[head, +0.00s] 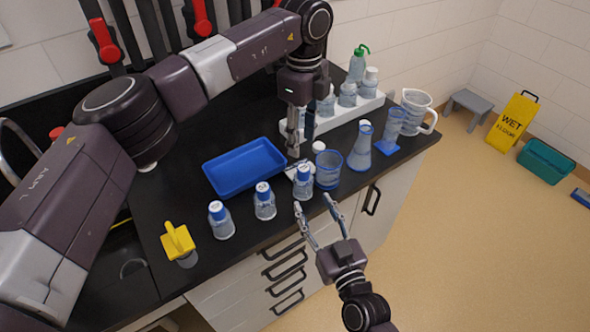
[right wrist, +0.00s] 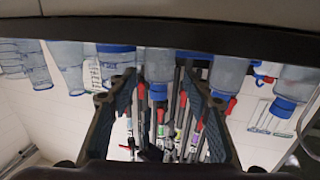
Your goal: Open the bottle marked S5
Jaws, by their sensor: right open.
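Three clear bottles with blue caps stand upright along the front of the black bench: a left one (head: 221,224), a middle one (head: 265,204) and a right one (head: 303,187). Their marks are too small to read, so I cannot tell which is S5. My right gripper (head: 313,203) is open and empty, in front of the right bottle. In the right wrist view, which is upside down, that bottle (right wrist: 158,66) shows between the open fingers (right wrist: 165,95), apart from them. My left gripper (head: 299,150) points down just behind the right bottle; its finger gap is unclear.
A blue tray (head: 245,168) lies behind the bottles. A beaker (head: 328,169) stands close right of the right bottle, then a conical flask (head: 360,150). A white rack (head: 345,112) holds bottles behind. A yellow-topped item (head: 178,241) stands at the left.

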